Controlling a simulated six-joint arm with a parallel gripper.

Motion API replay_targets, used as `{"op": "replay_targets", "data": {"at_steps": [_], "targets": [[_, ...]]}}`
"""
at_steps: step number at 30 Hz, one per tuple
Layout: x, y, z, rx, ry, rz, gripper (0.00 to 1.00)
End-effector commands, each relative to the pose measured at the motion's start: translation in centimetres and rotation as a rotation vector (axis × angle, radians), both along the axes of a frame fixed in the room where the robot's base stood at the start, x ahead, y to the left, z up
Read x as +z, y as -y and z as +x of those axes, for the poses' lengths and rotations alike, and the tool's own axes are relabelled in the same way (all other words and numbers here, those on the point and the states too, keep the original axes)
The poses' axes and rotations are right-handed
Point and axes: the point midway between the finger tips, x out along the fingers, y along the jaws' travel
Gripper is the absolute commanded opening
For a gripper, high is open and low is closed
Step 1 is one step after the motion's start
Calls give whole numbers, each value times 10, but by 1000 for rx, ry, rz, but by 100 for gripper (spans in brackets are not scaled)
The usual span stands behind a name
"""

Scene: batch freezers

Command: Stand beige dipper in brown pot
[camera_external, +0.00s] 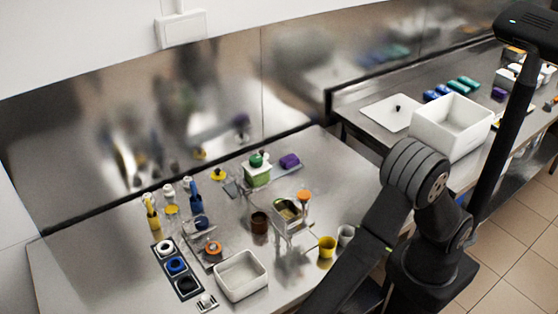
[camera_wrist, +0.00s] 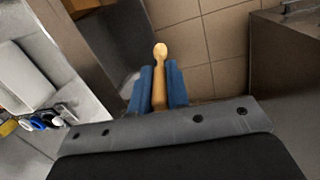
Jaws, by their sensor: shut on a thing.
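The beige dipper (camera_wrist: 160,52) stands up between the blue fingers of my gripper (camera_wrist: 160,88) in the wrist view. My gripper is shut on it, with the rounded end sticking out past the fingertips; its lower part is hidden. Floor tiles show behind it. In the external view my arm runs off the bottom edge, so my gripper and the dipper are out of that picture. The brown pot (camera_external: 259,223) stands upright on the steel table, left of the metal stand, well apart from my arm.
A metal stand (camera_external: 290,212) with an orange-topped part is right of the pot. A yellow cup (camera_external: 327,247) and grey cup (camera_external: 346,235) stand near the front right. A white bin (camera_external: 241,275) is in front. A green-topped container (camera_external: 257,170) stands behind the pot.

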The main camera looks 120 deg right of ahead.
Motion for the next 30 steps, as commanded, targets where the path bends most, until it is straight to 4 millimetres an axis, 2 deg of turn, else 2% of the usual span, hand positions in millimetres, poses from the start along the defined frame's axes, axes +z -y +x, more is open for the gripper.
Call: {"op": "replay_targets", "data": {"at_steps": [1,5,8,9,14,20,30], "targets": [[20,3,12,-31,10,0,0],[68,18,29,-108,7,8,0],[98,46,34,-141,6,22,0],[106,61,33,-146,4,29,0],[122,120,23,-130,6,49,0],[129,193,-3,-91,12,68,0],[140,304,-67,-16,29,84,0]]}}
